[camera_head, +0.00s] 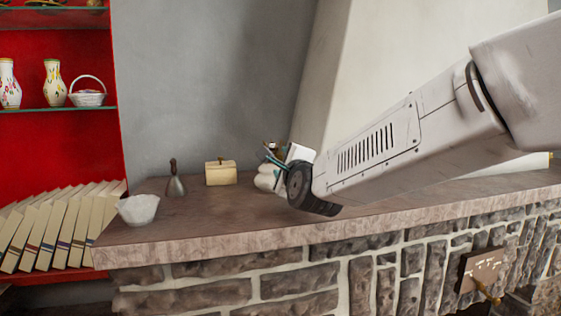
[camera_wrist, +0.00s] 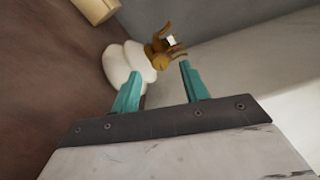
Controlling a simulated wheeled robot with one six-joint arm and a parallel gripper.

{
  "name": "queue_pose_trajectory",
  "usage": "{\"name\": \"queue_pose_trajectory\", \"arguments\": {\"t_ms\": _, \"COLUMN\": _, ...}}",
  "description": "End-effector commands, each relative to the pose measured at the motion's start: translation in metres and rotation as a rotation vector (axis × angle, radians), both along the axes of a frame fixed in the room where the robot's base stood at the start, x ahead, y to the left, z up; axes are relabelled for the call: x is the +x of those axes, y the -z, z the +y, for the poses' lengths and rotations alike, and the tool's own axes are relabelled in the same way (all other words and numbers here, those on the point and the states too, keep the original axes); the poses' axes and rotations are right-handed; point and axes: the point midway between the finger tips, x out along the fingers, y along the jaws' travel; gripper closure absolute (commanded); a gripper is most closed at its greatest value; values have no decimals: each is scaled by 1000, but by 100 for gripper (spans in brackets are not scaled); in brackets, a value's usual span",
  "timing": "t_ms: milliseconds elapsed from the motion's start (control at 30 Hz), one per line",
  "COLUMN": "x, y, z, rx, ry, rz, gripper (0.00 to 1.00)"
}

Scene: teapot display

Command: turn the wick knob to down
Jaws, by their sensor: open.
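A lamp with a rounded white body (camera_wrist: 118,68) and a brass burner (camera_wrist: 168,43) on top shows in the wrist view. A small round brass piece (camera_wrist: 160,62), which looks like the wick knob, faces my gripper. Its turn position is too small to tell. My gripper (camera_wrist: 160,72) is open, with one teal finger to each side of and just short of the brass piece. The left finger overlaps the white body in the picture; I cannot tell if they touch. In the head view the white lamp body (camera_head: 265,178) is partly hidden by my wrist.
The lamp stands on a stone-fronted ledge (camera_head: 225,235) close to the wall. To its left are a cream box (camera_head: 220,173), a dark-handled bell (camera_head: 175,183) and a white bowl (camera_head: 138,209). Books (camera_head: 55,232) stand on red shelving at the far left.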

Motion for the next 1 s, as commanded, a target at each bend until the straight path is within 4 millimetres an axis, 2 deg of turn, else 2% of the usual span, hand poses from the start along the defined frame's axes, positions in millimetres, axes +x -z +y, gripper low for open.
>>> {"name": "queue_pose_trajectory", "arguments": {"t_ms": 200, "x": 25, "y": 0, "z": 7, "rx": 0, "ry": 0, "rz": 1, "gripper": 55}}
{"name": "queue_pose_trajectory", "arguments": {"t_ms": 533, "x": 30, "y": 0, "z": 8, "rx": -1, "ry": 0, "rz": 1, "gripper": 55}}
{"name": "queue_pose_trajectory", "arguments": {"t_ms": 567, "x": 30, "y": 0, "z": 8, "rx": -1, "ry": 0, "rz": 1, "gripper": 58}}
{"name": "queue_pose_trajectory", "arguments": {"t_ms": 700, "x": 30, "y": 0, "z": 8, "rx": -1, "ry": 0, "rz": 1, "gripper": 97}}
{"name": "queue_pose_trajectory", "arguments": {"t_ms": 733, "x": 30, "y": 0, "z": 8, "rx": -2, "ry": 0, "rz": 0, "gripper": 100}}
{"name": "queue_pose_trajectory", "arguments": {"t_ms": 1000, "x": 30, "y": 0, "z": 8, "rx": -18, "ry": 0, "rz": -4, "gripper": 100}}
